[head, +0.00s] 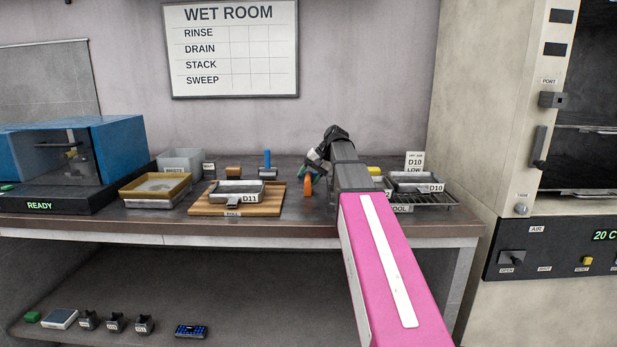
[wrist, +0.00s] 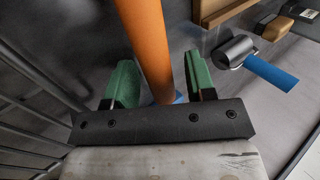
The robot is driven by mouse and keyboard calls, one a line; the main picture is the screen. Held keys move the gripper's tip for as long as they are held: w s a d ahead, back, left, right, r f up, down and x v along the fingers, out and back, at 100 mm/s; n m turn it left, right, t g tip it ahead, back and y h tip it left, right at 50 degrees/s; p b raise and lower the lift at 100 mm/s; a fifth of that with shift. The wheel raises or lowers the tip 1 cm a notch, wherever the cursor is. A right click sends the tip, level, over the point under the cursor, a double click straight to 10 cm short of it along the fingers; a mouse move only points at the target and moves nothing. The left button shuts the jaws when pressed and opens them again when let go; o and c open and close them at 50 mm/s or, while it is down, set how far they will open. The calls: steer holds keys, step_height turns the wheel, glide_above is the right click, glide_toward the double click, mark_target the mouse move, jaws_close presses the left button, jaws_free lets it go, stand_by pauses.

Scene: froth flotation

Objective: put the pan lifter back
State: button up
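An orange handle (head: 308,187), apparently the pan lifter's, shows on the bench just left of my arm. In the wrist view the thick orange handle (wrist: 148,45) runs between the two green fingers of my gripper (wrist: 160,80). The fingers stand apart, with a gap at the right finger; the left one is close to the handle or touching it. My gripper (head: 314,167) is low over the bench in the head view, partly hidden by my wrist. The lifter's working end is not visible, and its resting place cannot be made out.
A pan marked D11 (head: 238,188) sits on a wooden board (head: 207,207) to the left. A pan marked D10 (head: 415,182) is on a wire rack (head: 440,201) to the right. A blue-handled roller (wrist: 270,70) lies near my gripper. A wall cabinet (head: 478,110) stands at right.

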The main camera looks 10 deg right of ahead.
steer(key=v, duration=1.2)
steer(key=shift+r, duration=0.1)
